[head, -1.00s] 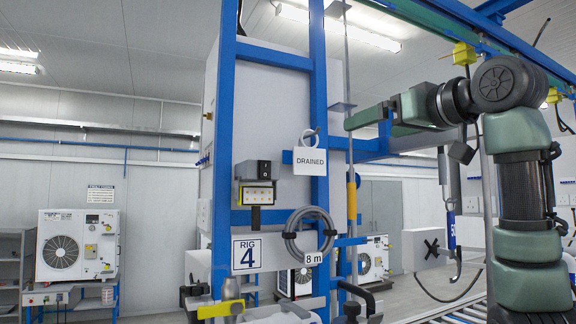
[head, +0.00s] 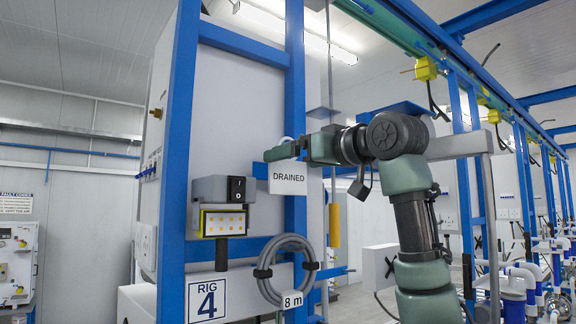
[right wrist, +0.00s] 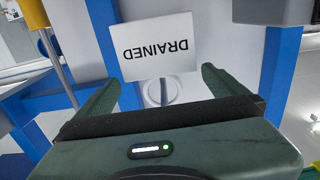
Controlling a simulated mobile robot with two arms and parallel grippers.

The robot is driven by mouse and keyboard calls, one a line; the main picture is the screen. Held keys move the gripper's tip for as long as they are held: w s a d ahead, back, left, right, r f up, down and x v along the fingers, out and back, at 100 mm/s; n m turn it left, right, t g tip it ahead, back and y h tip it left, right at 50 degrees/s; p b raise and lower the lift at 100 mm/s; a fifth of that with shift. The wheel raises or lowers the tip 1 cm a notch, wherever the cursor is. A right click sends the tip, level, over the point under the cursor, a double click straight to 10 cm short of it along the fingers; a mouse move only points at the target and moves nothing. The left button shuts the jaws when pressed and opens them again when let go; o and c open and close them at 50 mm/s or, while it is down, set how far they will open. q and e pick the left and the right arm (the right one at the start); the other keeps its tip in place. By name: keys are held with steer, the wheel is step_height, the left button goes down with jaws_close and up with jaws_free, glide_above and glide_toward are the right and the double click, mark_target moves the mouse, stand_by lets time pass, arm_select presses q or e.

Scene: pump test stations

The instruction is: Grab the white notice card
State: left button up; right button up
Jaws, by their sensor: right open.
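The white notice card (head: 288,180), marked DRAINED, hangs by a pale ring on the blue frame of rig 4 in the head view. In the right wrist view the card (right wrist: 158,47) appears upside down, with its ring (right wrist: 162,92) between my fingers. My right gripper (head: 283,150) is open at the top of the card, its arm coming from the right. In the right wrist view the open fingers (right wrist: 160,78) lie on either side of the ring and the card's lower picture edge. I cannot tell whether they touch it. My left gripper is out of view.
A grey switch box (head: 222,188) with a yellow-framed panel (head: 223,222) sits left of the card. A coiled grey hose (head: 287,268) hangs below it. Blue uprights (head: 294,90) and a yellow-sleeved pole (head: 334,225) stand close by.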

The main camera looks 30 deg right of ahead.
mark_target(290, 160)
steer(key=w+p, duration=0.1)
steer(key=w, duration=0.2)
steer(key=shift+w+a, duration=0.15)
steer(key=shift+w, duration=0.2)
steer(key=shift+s, duration=0.2)
steer(key=c, duration=1.1)
steer(key=shift+r, duration=0.15)
